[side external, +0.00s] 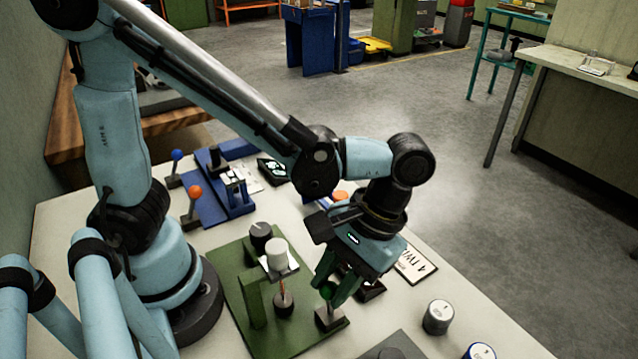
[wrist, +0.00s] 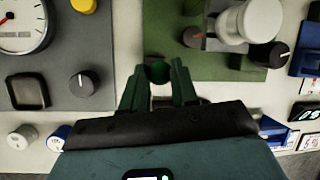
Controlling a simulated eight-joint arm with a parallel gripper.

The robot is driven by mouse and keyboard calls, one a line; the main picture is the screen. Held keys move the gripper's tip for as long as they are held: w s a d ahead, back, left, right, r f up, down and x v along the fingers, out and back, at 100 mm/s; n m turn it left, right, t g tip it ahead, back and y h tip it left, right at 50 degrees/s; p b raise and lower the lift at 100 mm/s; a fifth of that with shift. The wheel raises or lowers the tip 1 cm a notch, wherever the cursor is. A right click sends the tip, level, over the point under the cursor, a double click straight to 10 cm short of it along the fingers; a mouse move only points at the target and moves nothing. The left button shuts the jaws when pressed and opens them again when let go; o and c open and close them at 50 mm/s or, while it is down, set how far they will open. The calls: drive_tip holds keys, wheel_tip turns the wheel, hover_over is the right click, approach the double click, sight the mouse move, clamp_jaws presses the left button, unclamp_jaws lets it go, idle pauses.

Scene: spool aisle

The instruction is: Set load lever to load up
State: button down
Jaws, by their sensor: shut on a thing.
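A short lever with a green ball knob (side external: 327,292) stands on a small metal block (side external: 329,317) at the front corner of the green plate (side external: 240,267). No label naming it as the load lever is readable. My gripper (side external: 339,284) reaches down to the lever with its green fingers shut on the knob. In the wrist view the knob (wrist: 158,73) sits between the two fingertips (wrist: 158,78). The lever's shaft is mostly hidden, and I cannot tell its exact tilt.
A white cylinder (side external: 276,253) on a bracket and a black knob (side external: 261,236) stand close by on the green plate. Levers with orange (side external: 195,191) and blue (side external: 176,155) balls stand farther back. A grey panel with a gauge (wrist: 22,25) lies beside the plate.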

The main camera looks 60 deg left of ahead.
drive_tip(key=c, duration=1.1)
unclamp_jaws()
drive_tip(key=shift+c, duration=0.2)
drive_tip(key=shift+r, duration=0.1)
drive_tip(key=v, duration=1.2)
drive_tip(key=shift+o, duration=1.4)
drive_tip(key=s+a+m+t+h, duration=0.3)
drive_tip(key=s+m+t, duration=0.1)
drive_tip(key=s+m, duration=0.1)
drive_tip(key=shift+a+r, duration=0.3)
drive_tip(key=shift+a, duration=0.05)
